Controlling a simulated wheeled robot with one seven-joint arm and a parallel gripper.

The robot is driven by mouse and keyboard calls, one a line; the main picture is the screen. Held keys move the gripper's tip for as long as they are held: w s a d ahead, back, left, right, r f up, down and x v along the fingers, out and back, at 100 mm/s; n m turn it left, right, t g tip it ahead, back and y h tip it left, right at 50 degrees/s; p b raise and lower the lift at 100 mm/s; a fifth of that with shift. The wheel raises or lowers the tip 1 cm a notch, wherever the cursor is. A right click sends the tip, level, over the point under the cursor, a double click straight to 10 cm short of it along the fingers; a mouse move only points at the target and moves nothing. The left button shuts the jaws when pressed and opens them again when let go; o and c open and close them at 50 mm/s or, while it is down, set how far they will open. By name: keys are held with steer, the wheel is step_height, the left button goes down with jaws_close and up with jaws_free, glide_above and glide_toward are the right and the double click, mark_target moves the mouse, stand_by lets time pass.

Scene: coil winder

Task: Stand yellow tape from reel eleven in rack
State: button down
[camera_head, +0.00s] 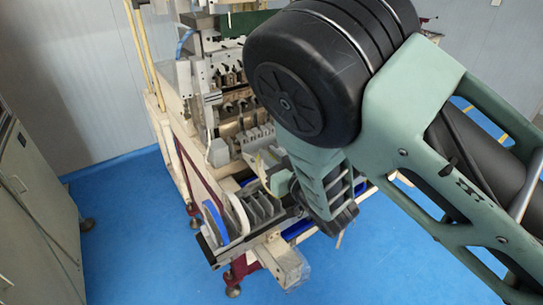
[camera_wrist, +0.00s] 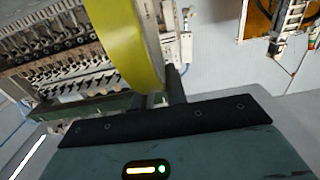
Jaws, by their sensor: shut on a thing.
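The yellow tape (camera_wrist: 135,40) is a large yellow roll at the top centre of the wrist view. My gripper (camera_wrist: 158,98) is shut on its lower edge, and the roll's upper part runs out of the picture. In the head view my gripper (camera_head: 280,180) is mostly hidden behind my wrist, and a thin yellowish edge beside it may be the tape. Below it is a grey slotted rack (camera_head: 262,210). A white roll (camera_head: 238,213) and a blue roll (camera_head: 214,220) stand upright at its left end. Reel eleven cannot be made out.
The coil winder (camera_head: 235,105) stands behind the rack, with rows of metal parts. A pale beam end (camera_head: 285,262) juts out in front. A grey cabinet (camera_head: 35,200) is at the left. The blue floor (camera_head: 130,225) between cabinet and machine is clear.

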steer(key=shift+f+b, duration=0.2)
steer(key=shift+b, duration=0.1)
stand_by(0.4)
steer(key=shift+f+b, duration=1.05)
steer(key=shift+f, duration=0.05)
steer(key=shift+f+b, duration=0.1)
steer(key=shift+b, duration=0.25)
steer(key=shift+f+b, duration=2.2)
steer(key=shift+f, duration=0.05)
steer(key=c, duration=1.7)
jaws_free()
steer(key=shift+r+b+v, duration=0.2)
steer(key=shift+b+v, duration=0.15)
steer(key=shift+v, duration=1.15)
steer(key=shift+r+b+v, duration=0.15)
steer(key=shift+b+v, duration=0.2)
steer(key=shift+v, duration=1.15)
